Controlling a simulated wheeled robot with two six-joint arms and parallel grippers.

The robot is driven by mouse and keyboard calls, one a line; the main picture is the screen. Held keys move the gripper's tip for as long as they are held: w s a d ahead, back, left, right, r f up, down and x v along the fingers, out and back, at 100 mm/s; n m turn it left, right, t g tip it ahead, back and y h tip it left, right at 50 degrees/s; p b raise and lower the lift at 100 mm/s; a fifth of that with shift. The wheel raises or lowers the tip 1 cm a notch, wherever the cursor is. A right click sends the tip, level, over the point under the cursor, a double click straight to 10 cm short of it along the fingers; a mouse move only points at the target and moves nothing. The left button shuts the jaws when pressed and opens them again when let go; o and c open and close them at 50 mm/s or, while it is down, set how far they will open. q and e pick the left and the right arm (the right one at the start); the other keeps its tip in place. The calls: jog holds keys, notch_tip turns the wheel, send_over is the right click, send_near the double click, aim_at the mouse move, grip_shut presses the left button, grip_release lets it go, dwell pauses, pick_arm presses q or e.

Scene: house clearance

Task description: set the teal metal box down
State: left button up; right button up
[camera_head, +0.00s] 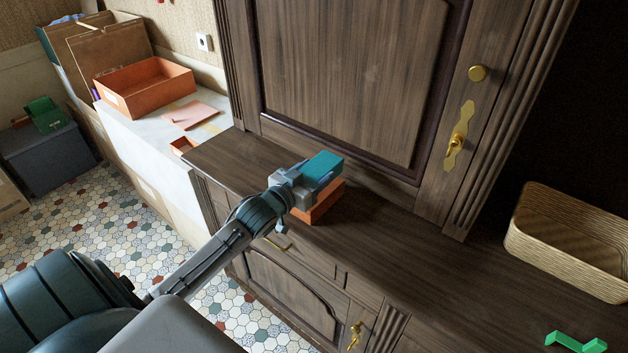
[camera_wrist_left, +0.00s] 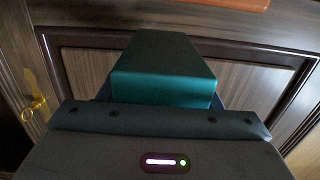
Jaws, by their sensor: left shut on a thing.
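The teal metal box (camera_head: 325,164) is held in my left gripper (camera_head: 302,179), which is shut on it above the ledge of the dark wooden cabinet (camera_head: 400,236). In the left wrist view the teal box (camera_wrist_left: 165,68) sticks out beyond the gripper body (camera_wrist_left: 160,120); the fingers' grip on it is hidden there. An orange box (camera_head: 322,205) stands on the ledge just below the gripper and is partly covered by it. I cannot tell whether the teal box touches the orange one. My right gripper is not in view.
A wicker basket (camera_head: 570,245) stands at the right of the ledge, with a green bracket-like piece (camera_head: 577,342) nearer. The ledge between orange box and basket is clear. The tall cabinet door (camera_head: 350,80) rises behind. An open orange box (camera_head: 146,88) sits on a white surface at left.

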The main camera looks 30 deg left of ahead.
pick_arm(q)
notch_tip(320, 180, down, 3)
jog(key=shift+f+p, duration=0.2)
jog(key=shift+p, duration=0.2)
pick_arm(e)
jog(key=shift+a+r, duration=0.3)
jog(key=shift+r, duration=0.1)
pick_arm(q)
jog(key=shift+f, duration=0.1)
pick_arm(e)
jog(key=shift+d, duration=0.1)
pick_arm(q)
jog(key=o, duration=0.7)
jog(key=shift+f, duration=0.1)
jog(key=o, duration=0.4)
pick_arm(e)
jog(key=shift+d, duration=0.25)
